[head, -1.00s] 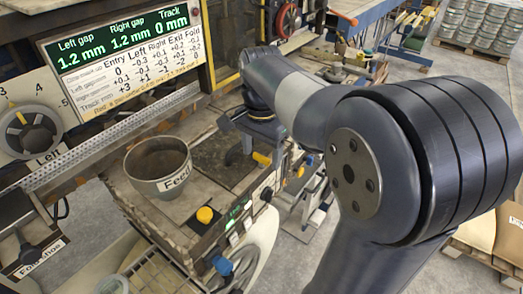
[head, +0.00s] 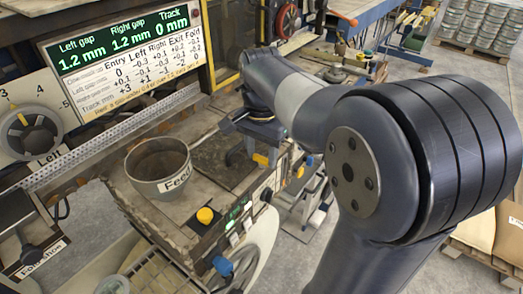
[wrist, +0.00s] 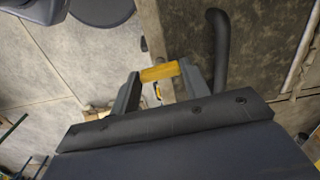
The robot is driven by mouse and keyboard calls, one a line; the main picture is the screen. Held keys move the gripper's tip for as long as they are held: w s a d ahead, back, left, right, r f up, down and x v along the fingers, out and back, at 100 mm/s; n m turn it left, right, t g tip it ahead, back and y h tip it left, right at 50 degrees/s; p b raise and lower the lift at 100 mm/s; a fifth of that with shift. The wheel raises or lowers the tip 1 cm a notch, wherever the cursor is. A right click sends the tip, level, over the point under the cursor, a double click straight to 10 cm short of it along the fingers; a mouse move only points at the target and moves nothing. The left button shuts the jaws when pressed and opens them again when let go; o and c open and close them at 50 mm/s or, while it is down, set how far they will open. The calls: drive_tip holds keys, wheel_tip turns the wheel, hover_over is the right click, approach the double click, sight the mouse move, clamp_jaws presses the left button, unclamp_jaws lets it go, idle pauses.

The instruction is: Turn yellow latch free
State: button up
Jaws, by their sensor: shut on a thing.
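The yellow latch (wrist: 159,72) is a short yellow bar that spans between my gripper's two dark fingers in the wrist view. My gripper (wrist: 158,86) is shut on it, with a finger against each end. In the head view my gripper (head: 249,147) points down at the right side of the machine table, and a small yellow piece (head: 260,159) shows at its fingers. My arm hides part of the area behind it.
A grey pot labelled Feed (head: 158,183) stands on the machine table left of my gripper. A yellow button (head: 205,215) and a blue knob (head: 222,266) are at the front. A readout panel (head: 125,60) is at the back left. In the wrist view a dark curved handle (wrist: 219,50) is close on the right.

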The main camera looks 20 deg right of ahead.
drive_tip(key=n+p, duration=0.1)
drive_tip(key=n, duration=0.3)
drive_tip(key=shift+r+p, duration=0.1)
drive_tip(key=shift+p, duration=0.2)
drive_tip(key=n+p, duration=0.1)
drive_tip(key=n, duration=0.3)
drive_tip(key=shift+n, duration=0.3)
drive_tip(key=n+p, duration=0.1)
drive_tip(key=n, duration=0.3)
drive_tip(key=shift+n, duration=0.3)
drive_tip(key=shift+n+p, duration=0.55)
drive_tip(key=shift+n, duration=1.45)
drive_tip(key=o, duration=1)
